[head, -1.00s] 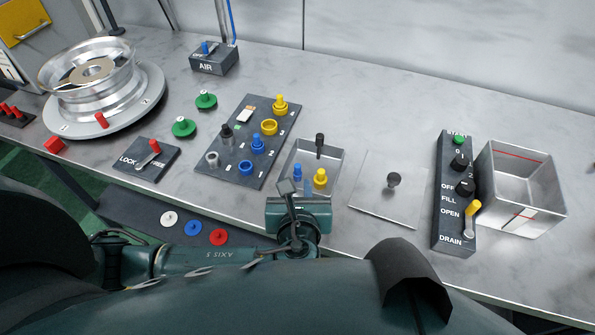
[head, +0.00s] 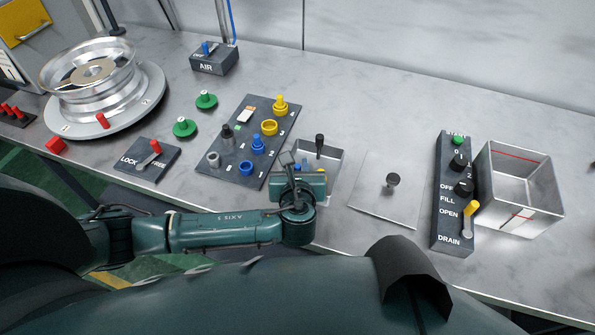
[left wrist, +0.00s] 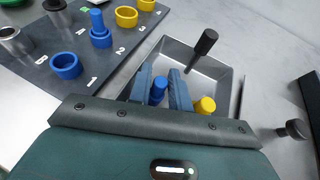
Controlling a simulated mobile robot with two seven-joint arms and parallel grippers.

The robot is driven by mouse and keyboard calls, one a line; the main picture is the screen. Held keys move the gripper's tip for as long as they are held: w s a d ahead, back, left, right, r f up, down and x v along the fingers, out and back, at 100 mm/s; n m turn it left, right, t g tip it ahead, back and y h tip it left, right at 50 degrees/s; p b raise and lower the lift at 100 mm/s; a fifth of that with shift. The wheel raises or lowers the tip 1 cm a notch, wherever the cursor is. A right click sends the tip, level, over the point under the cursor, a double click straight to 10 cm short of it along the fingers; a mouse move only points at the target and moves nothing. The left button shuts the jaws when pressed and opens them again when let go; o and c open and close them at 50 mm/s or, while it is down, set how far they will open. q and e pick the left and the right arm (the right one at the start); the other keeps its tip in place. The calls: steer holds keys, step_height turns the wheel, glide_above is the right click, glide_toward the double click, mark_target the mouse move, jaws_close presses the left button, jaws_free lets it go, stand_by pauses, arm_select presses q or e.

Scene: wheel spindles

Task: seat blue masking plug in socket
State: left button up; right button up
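The loose blue plug (left wrist: 158,88) stands in the metal tray (left wrist: 223,72). In the left wrist view my left gripper (left wrist: 161,80) is open, its two fingers on either side of the plug with a gap showing. In the head view the left gripper (head: 297,175) hangs over the tray's near left part and mostly hides the plug. On the dark socket board (head: 230,160), the blue socket by number 1 (head: 247,168) is an empty ring. It also shows in the left wrist view (left wrist: 66,66). The blue socket by number 2 (head: 257,143) holds a blue plug. My right gripper is not in view.
A yellow plug (left wrist: 205,105) and a black-headed peg (left wrist: 204,42) are also in the tray, close to the right finger. A flat plate with a black knob (head: 392,180) lies to the right. The lock lever panel (head: 145,160) is left of the board.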

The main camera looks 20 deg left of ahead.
arm_select(q)
jaws_close()
steer(key=shift+r, duration=0.1)
